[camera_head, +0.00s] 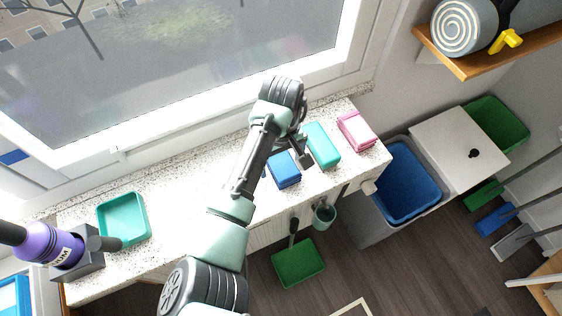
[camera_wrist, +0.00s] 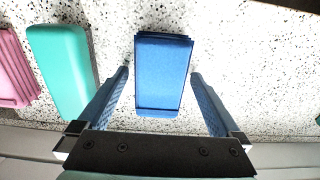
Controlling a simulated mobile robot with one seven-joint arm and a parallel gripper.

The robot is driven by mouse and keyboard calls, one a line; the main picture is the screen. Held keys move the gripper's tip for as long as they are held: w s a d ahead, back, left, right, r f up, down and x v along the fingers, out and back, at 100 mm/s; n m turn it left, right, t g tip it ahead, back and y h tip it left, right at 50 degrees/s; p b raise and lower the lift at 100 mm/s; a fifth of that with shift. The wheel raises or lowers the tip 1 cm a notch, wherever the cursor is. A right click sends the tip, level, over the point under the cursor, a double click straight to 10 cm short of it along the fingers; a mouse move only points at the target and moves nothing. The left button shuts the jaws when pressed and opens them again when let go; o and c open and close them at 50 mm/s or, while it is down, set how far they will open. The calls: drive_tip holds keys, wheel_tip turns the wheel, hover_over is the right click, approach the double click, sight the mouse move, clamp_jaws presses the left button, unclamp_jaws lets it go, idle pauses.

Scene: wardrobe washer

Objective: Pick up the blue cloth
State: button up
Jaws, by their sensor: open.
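The blue cloth (camera_head: 284,169) is a folded stack lying on the speckled counter under the window. In the wrist view the blue cloth (camera_wrist: 163,73) lies straight ahead, in line with the gap between my fingers. My gripper (camera_wrist: 160,82) is open and empty, with one finger on each side of the cloth's near part and speckled counter showing between each finger and the cloth. In the head view my gripper (camera_head: 303,158) is above the counter at the cloth's right side, partly hidden by my arm.
A teal block (camera_head: 322,145) sits close to the right of the cloth, with a pink folded stack (camera_head: 356,131) beyond it. A teal tray (camera_head: 123,218) and purple bottle (camera_head: 58,250) are at the left. The window wall bounds the back. The counter between tray and cloth looks clear.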

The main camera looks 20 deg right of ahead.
sight(281, 161)
drive_tip(key=c, duration=1.4)
drive_tip(key=shift+r, duration=0.1)
wheel_tip(281, 161, up, 10)
